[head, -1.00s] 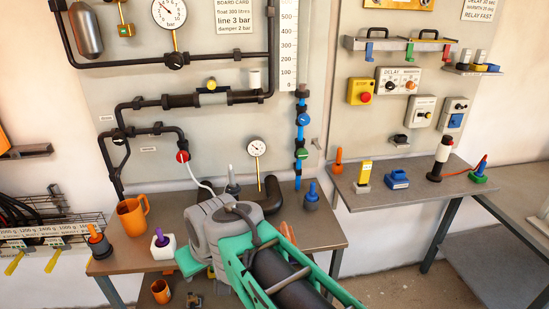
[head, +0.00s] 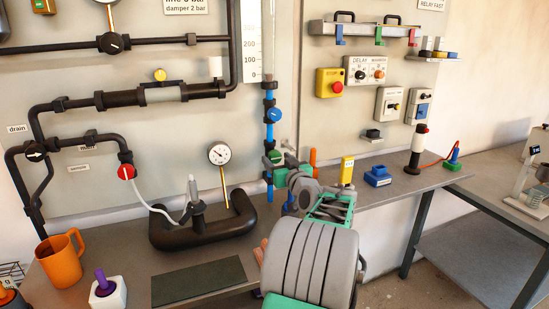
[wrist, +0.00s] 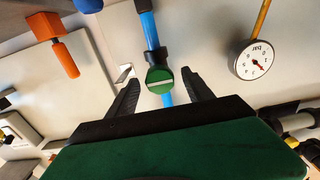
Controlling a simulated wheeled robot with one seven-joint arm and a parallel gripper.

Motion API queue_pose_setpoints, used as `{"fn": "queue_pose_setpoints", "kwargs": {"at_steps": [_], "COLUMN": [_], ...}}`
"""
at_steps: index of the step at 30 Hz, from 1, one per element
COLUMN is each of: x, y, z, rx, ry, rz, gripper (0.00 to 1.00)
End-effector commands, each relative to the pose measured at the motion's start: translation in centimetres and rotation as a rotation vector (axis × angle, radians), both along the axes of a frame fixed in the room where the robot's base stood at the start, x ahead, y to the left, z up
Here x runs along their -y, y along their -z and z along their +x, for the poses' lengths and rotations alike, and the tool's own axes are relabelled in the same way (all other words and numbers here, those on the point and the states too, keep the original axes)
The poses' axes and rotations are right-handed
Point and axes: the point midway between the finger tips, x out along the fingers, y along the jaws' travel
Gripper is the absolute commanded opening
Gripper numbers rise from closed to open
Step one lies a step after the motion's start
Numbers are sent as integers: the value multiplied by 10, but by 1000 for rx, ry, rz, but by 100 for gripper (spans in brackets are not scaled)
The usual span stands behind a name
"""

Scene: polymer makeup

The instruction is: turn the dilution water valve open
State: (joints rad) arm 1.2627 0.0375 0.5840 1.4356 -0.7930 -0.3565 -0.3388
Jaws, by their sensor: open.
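A blue vertical pipe (head: 269,130) on the panel carries a blue knob (head: 277,115) and, below it, a round green knob (head: 274,157). I cannot read which one is the dilution water valve. In the wrist view the green knob (wrist: 159,88) shows a pale bar across its face, lying nearly level in the picture. My gripper (wrist: 160,75) is open, with one dark finger on each side of the green knob and gaps between. In the head view my gripper (head: 288,163) is beside the green knob, partly hidden by my arm.
A pressure gauge (head: 219,154) stands left of the pipe, above a black curved pipe (head: 215,232). An orange handle (head: 313,160) and a yellow block (head: 347,169) stand to the right. An orange mug (head: 61,257) is at the left.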

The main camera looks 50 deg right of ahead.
Motion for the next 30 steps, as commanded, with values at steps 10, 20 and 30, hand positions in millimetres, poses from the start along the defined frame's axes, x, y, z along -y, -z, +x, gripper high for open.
{"fn": "queue_pose_setpoints", "kwargs": {"at_steps": [10, 20, 30], "x": [13, 14, 13], "y": [0, 0, 0], "z": [19, 18, 18], "rx": [-1, -1, -1], "ry": [3, 4, 4], "rz": [1, 0, 0], "gripper": [60, 40, 12]}}
